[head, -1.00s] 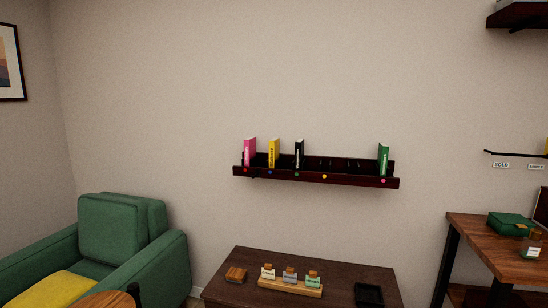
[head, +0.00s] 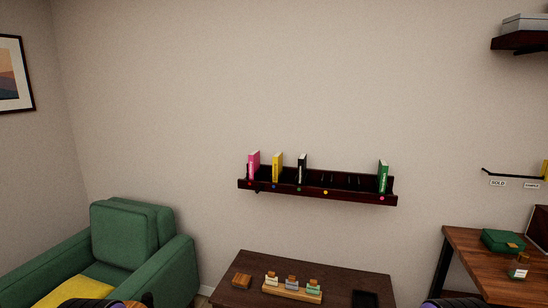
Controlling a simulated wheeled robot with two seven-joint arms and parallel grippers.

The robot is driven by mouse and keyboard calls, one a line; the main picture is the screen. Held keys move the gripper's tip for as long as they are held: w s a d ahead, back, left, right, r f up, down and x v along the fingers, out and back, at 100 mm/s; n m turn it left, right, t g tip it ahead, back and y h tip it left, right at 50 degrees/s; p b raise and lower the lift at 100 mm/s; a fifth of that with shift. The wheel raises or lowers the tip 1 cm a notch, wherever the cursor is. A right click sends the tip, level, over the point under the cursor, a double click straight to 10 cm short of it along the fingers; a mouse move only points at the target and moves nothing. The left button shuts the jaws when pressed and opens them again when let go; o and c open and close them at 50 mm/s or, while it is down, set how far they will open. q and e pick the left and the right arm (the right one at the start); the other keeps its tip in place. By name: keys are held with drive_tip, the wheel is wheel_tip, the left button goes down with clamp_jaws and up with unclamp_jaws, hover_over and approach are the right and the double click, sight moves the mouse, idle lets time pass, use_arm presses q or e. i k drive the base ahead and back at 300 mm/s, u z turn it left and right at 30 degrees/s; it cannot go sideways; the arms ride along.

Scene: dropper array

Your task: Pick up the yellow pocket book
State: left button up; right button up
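The yellow pocket book (head: 277,167) stands upright in the dark wall shelf (head: 317,195), between a pink book (head: 253,165) on its left and a black book (head: 301,168) on its right. It is well ahead of me, and nothing touches it from my side. Parts of my arms show at the bottom edge, one at the lower left and one at the lower right. The fingers of both grippers are out of the picture.
A green book (head: 383,177) stands at the shelf's right end. Below is a dark table (head: 335,273) with a wooden block (head: 241,281) and small bottles on a wooden stand (head: 291,291). A green armchair (head: 170,262) is at left, a wooden desk (head: 470,262) at right.

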sight(276, 160)
drive_tip(key=u, duration=1.3)
drive_tip(key=i, duration=1.9)
drive_tip(key=z, duration=1.3)
